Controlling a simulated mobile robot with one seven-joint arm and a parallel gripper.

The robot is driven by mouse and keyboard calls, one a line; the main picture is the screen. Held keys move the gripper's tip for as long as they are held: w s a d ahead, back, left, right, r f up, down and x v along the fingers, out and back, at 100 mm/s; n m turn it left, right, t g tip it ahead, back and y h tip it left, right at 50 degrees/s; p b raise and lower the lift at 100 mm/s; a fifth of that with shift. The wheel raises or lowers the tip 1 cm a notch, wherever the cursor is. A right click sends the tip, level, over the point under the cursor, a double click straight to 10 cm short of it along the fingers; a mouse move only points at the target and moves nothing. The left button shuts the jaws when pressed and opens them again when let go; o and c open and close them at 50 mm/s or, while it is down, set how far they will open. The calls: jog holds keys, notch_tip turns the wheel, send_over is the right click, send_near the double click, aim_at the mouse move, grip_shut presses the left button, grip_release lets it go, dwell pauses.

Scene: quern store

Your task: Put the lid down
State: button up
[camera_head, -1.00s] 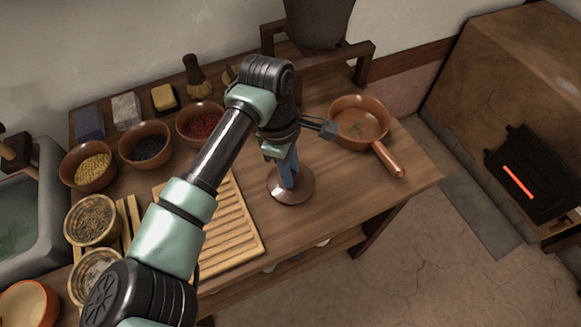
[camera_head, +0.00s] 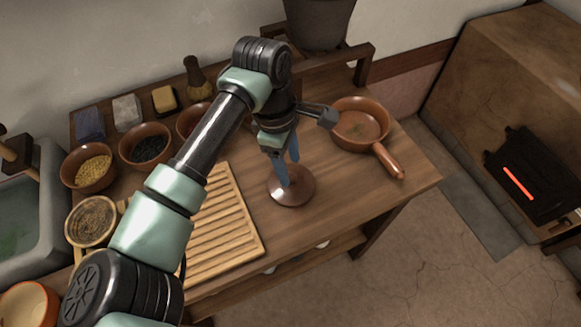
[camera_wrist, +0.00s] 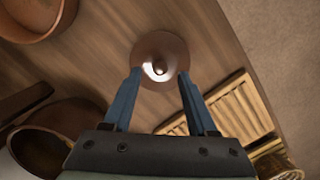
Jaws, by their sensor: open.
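The lid (camera_head: 303,192) is a round brown disc lying flat on the wooden table, between the slatted board and the pan. In the wrist view the lid (camera_wrist: 151,49) shows a small shiny knob at its middle. My gripper (camera_head: 284,184) is right above the lid with its blue fingers pointing down. Whether the fingertips touch the lid I cannot tell.
A brown pan (camera_head: 360,127) with a handle stands to the right, close to my wrist. A slatted board (camera_head: 225,225) lies to the left. Several bowls, such as one of yellow grain (camera_head: 92,168), stand further left. The table front right of the lid is clear.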

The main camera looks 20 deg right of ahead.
notch_tip(320, 180, up, 9)
jog(key=a, duration=0.1)
jog(key=shift+w, duration=0.45)
